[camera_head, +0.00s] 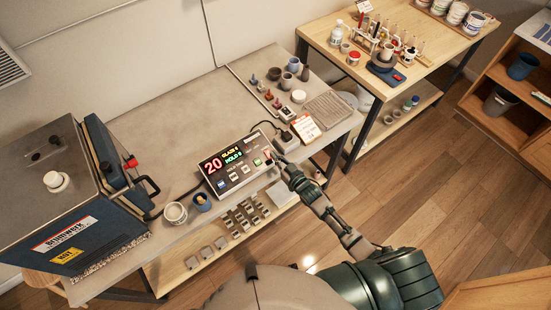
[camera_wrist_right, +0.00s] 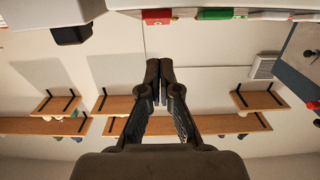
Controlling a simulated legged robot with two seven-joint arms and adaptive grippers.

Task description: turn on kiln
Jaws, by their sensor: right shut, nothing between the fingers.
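The kiln controller (camera_head: 229,177) is a white box on the grey workbench. Its lit display (camera_head: 222,160) shows a red 20 with yellow and green text. A green button (camera_head: 257,162) and a red part (camera_head: 268,154) sit at the controller's right end. The red (camera_wrist_right: 157,16) and green (camera_wrist_right: 218,14) parts also show at the top of the right wrist view. My right gripper (camera_head: 280,161) is beside that right end, shut and empty; contact cannot be told. Its closed fingers (camera_wrist_right: 160,82) point toward the wall in the wrist view. The blue and grey kiln (camera_head: 60,165) stands at left. My left gripper is out of view.
Two cups (camera_head: 175,212) stand between the kiln and controller. A black adapter (camera_head: 285,140) with a cable, small bottles and a ribbed tray (camera_head: 328,108) lie behind the gripper. A wooden table (camera_head: 435,50) holds glaze jars. The bench's back middle is clear.

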